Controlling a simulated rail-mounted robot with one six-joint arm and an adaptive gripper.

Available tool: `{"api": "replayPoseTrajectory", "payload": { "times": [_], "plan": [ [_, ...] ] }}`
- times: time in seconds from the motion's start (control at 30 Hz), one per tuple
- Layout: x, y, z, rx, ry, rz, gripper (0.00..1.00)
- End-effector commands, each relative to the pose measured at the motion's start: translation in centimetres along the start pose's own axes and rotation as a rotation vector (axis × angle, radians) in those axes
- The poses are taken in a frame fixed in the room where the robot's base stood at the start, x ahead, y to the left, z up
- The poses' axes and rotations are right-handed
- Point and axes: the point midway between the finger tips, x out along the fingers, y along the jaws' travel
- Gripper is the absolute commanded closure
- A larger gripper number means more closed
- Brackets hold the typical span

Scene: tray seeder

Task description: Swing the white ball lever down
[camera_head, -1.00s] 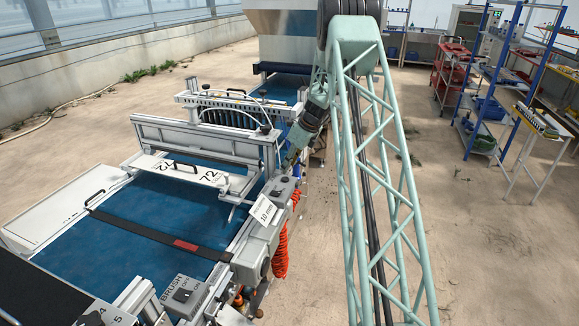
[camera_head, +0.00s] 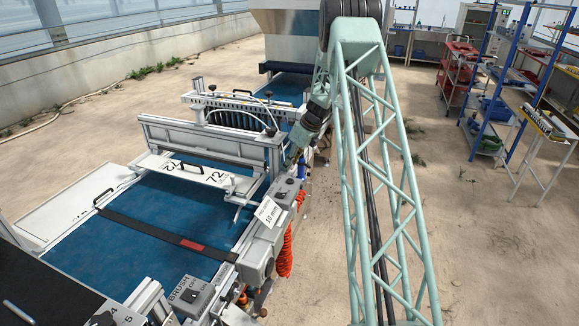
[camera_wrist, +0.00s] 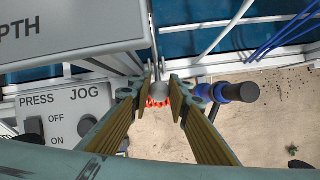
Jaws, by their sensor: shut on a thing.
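The white ball (camera_wrist: 159,91) of the lever shows between my fingertips in the wrist view, with a pale stem above it. My gripper (camera_wrist: 157,87) is shut on the ball, a finger on each side. The fingers hide part of the ball's sides. In the head view my gripper (camera_head: 295,154) is at the right side of the seeder, just behind the grey 10 mm box; the ball is too small to make out there.
A control box marked PRESS and JOG (camera_wrist: 72,112) is left of my fingers, and a grey box lettered PTH (camera_wrist: 70,30) is above it. A blue and black handle (camera_wrist: 238,92) stands close on the right. An orange coiled hose (camera_head: 284,252) hangs beside the seeder.

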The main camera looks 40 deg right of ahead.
Motion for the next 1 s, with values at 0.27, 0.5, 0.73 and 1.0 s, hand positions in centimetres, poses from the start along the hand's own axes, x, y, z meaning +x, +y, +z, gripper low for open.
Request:
{"api": "replayPoseTrajectory", "payload": {
  "times": [0.27,0.5,0.73,1.0],
  "plan": [
    [0.1,0.2,0.1,0.000,0.000,0.002,0.70],
    [0.0,0.1,0.0,0.000,0.001,0.002,0.70],
    [-0.8,0.1,0.0,0.000,0.000,0.002,0.70],
    [-3.1,0.1,0.0,-0.001,0.000,0.001,0.70]
  ]
}}
